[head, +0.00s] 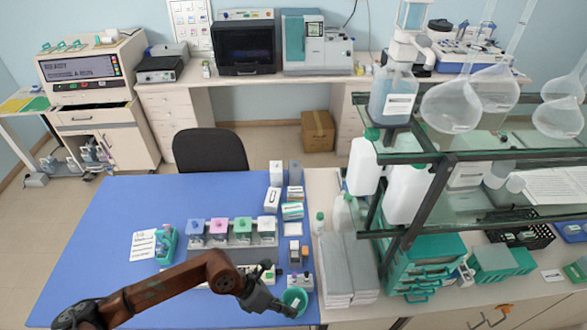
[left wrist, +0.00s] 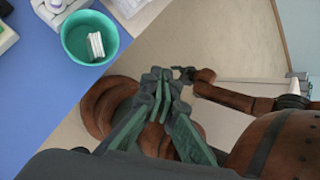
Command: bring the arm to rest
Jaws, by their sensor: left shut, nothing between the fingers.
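My left gripper (head: 290,311) is at the front edge of the blue mat, beside the teal bowl (head: 294,299). In the left wrist view its green-grey fingers (left wrist: 160,84) are shut together with nothing between them. The teal bowl (left wrist: 90,37) lies up and left of the fingers there, apart from them, with several white slides (left wrist: 96,45) inside. Another brown arm of mine reaches in from the right in the left wrist view, with a small dark end that looks like my right gripper (left wrist: 184,73); its fingers are too small to read.
The blue mat (head: 110,225) holds a staining rack with coloured-lid jars (head: 240,232), a teal slide holder (head: 166,245), a note card (head: 143,246) and small boxes (head: 292,211). Glass shelving (head: 440,180) stands at right, grey folded towels (head: 348,265) near it. The mat's left part is clear.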

